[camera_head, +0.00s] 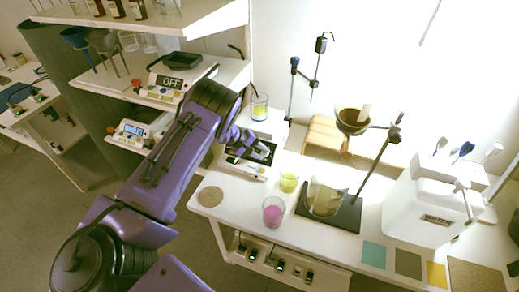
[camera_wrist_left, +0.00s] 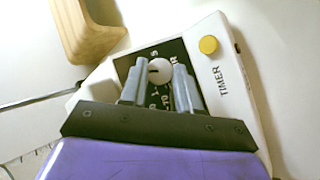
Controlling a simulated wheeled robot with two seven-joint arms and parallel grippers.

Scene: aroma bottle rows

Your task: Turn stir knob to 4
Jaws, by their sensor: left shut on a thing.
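The stir knob (camera_wrist_left: 160,71) is a round white dial with a dark pointer mark, set in a black panel (camera_wrist_left: 122,66) with white numbers. My left gripper (camera_wrist_left: 158,84) is shut on the knob, a grey finger on each side. The fingers hide part of the scale and lettering, so I cannot tell the setting. The panel sits on a white device with a yellow button (camera_wrist_left: 208,45) and the word TIMER. In the head view my left gripper (camera_head: 247,143) reaches down to this white device (camera_head: 249,171) on the bench. My right gripper is not in view.
Cups with yellow liquid (camera_head: 289,182) and pink liquid (camera_head: 273,212) stand near the device. A beaker (camera_head: 325,197) sits on a dark stand base, below a funnel (camera_head: 352,121). A wooden block (camera_wrist_left: 90,30) lies behind. Shelves with an OFF display (camera_head: 172,82) flank my arm.

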